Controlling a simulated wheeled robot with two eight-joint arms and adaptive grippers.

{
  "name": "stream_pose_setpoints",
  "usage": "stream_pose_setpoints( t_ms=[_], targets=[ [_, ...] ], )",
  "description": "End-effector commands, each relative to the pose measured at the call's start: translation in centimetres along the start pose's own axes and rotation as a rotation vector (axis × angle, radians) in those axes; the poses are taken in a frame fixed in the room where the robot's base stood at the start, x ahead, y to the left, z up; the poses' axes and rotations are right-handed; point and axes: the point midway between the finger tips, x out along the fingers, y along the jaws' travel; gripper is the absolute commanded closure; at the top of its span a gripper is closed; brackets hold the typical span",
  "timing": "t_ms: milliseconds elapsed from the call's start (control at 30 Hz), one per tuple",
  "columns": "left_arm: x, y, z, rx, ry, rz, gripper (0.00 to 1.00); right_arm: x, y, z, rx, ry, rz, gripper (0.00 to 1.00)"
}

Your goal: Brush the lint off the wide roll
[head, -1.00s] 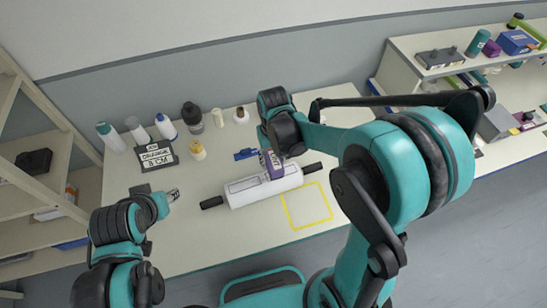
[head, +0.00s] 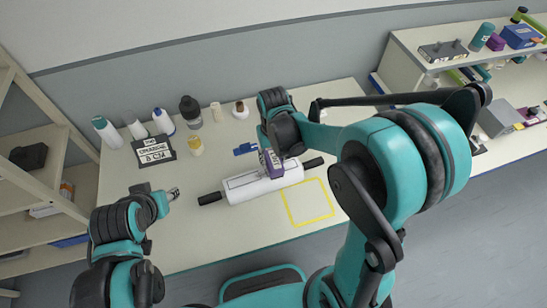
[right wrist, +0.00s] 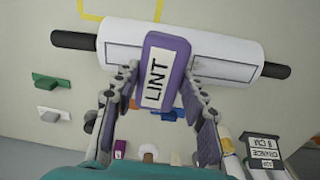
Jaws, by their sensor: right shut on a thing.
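The wide roll (head: 250,188) is a white cylinder with dark end handles, lying on the table; it also shows in the right wrist view (right wrist: 225,52). A dark outlined rectangle marks its surface. My right gripper (right wrist: 160,88) is shut on a purple block labelled LINT (right wrist: 163,70), which also shows in the head view (head: 271,163). The block is over the roll's outlined area; I cannot tell whether it touches. My left gripper (head: 173,194) is away from the roll at the left of the table; its fingers are too small to judge.
A sign reading "orange 8 cm" (head: 154,151) and several bottles (head: 163,122) stand at the back left. A small blue item (head: 245,149) is behind the roll. The front table area is clear.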

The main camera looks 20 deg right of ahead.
Motion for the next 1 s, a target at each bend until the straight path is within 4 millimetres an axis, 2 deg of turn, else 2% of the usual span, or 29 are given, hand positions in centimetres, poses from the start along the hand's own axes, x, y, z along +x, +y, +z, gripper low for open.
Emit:
stream_pose_setpoints(
  t_ms=[767,1000],
  targets=[
    [1.1,0.0,0.8,0.000,0.000,0.000,0.60,1.6,0.0,0.0,0.000,0.000,0.000,0.85],
    [1.1,0.0,0.8,0.000,0.000,0.000,0.60,1.5,0.0,0.0,0.000,0.000,0.000,0.85]
  ],
)
